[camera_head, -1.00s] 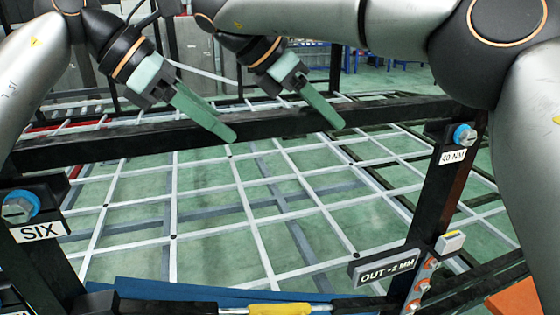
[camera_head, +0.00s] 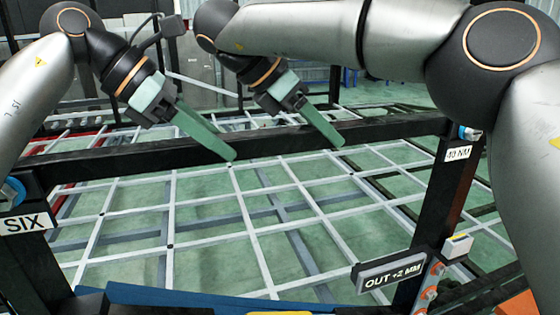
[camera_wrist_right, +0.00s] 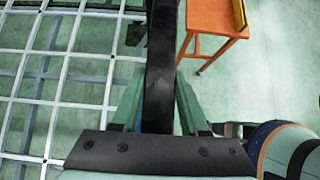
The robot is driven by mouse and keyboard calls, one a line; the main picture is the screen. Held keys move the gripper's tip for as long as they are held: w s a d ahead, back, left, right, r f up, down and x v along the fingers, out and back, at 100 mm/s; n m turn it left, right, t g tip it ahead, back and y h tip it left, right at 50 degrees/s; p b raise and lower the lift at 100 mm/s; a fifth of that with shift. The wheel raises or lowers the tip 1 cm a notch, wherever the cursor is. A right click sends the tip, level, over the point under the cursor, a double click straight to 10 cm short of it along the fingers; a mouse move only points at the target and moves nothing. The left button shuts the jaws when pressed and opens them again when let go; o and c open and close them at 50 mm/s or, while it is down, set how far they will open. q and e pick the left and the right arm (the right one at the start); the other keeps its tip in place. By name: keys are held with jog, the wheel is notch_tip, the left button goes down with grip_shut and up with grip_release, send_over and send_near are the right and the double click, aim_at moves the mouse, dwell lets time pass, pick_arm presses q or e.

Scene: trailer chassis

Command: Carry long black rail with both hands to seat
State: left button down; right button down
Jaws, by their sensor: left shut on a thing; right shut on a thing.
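The long black rail (camera_head: 290,141) lies across the head view, almost level, from the left post (camera_head: 38,265) to the right post (camera_head: 435,212). My left gripper (camera_head: 231,156) and right gripper (camera_head: 339,143) are both shut on it near its middle, a short way apart, with green fingers over its near face. In the right wrist view the rail (camera_wrist_right: 160,70) runs between the two fingers of the right gripper (camera_wrist_right: 158,100). The rail's ends come near the post tops; I cannot tell whether they touch. The far fingers are hidden in the head view.
The left post has a SIX label (camera_head: 25,223); the right post has a 40 NM label (camera_head: 458,153) and blue-collared bolt. An OUT +2 MM plate (camera_head: 390,273) sits lower right. A white grid (camera_head: 240,210) spans between the posts. An orange table (camera_wrist_right: 212,20) stands beyond.

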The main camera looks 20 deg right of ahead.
pick_arm(q)
jog(key=shift+f, duration=0.25)
pick_arm(e)
jog(key=shift+f, duration=0.3)
pick_arm(q)
jog(key=shift+c, duration=2.1)
grip_release()
pick_arm(e)
jog(key=shift+c, duration=2.1)
grip_release()
jog(key=shift+r, duration=0.1)
